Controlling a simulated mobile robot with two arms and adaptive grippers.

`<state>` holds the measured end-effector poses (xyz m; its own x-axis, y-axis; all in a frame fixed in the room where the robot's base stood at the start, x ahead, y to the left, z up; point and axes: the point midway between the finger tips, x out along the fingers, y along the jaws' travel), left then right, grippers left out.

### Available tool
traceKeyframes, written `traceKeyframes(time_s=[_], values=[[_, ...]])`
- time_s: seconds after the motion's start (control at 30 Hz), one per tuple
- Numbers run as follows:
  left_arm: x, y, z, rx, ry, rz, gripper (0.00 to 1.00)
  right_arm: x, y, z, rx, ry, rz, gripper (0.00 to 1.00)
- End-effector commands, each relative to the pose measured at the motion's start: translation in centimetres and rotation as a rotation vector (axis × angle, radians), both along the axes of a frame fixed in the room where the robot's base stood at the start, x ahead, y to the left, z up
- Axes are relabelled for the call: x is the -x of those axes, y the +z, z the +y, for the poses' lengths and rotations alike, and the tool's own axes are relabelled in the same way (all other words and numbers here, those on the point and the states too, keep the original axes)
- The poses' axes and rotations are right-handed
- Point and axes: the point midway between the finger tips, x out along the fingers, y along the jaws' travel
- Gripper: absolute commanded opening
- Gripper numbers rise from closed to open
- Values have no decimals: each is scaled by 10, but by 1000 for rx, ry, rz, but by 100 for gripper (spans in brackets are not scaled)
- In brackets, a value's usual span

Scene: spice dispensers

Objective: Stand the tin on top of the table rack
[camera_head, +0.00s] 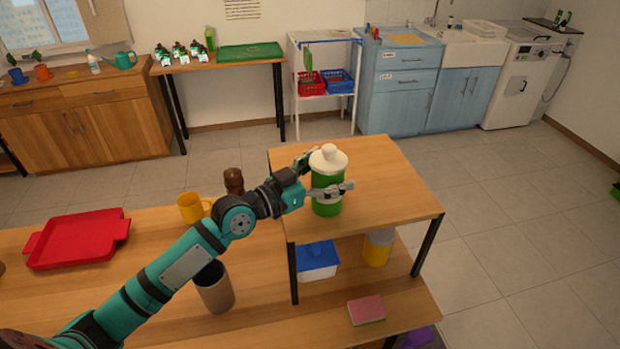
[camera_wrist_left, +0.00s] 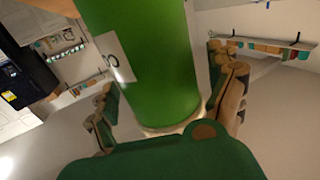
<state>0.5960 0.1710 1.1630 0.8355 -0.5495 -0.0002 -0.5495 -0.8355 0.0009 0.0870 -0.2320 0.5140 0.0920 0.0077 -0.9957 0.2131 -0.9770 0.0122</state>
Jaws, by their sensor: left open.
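The green tin (camera_head: 327,196) with a cream, knobbed lid appears upright on the wooden top of the table rack (camera_head: 395,195), near its left side. My left gripper (camera_head: 326,178) is open around the tin, one finger on its near side and one on its far side. In the left wrist view the green tin (camera_wrist_left: 150,70) fills the middle between the spread fingers of the left gripper (camera_wrist_left: 165,105). Whether a finger touches it, I cannot tell. My right gripper is not in view.
The rack top's right side is clear.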

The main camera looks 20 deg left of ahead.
Motion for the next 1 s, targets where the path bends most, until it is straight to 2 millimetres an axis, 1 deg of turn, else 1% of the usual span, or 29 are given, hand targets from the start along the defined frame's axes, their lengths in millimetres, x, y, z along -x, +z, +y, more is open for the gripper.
traceKeyframes(time_s=[0.03,0.13,0.4,0.5,0.7,1.0], values=[[6,-4,5,-3,1,1,90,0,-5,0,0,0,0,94],[21,-6,14,-6,0,2,90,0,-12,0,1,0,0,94],[72,-7,47,-8,-1,4,90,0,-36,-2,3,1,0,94],[84,-6,56,-6,1,4,90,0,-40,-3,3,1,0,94],[96,-3,64,-5,0,2,90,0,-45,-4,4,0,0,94],[99,0,65,-1,-1,-1,90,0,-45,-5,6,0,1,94]])
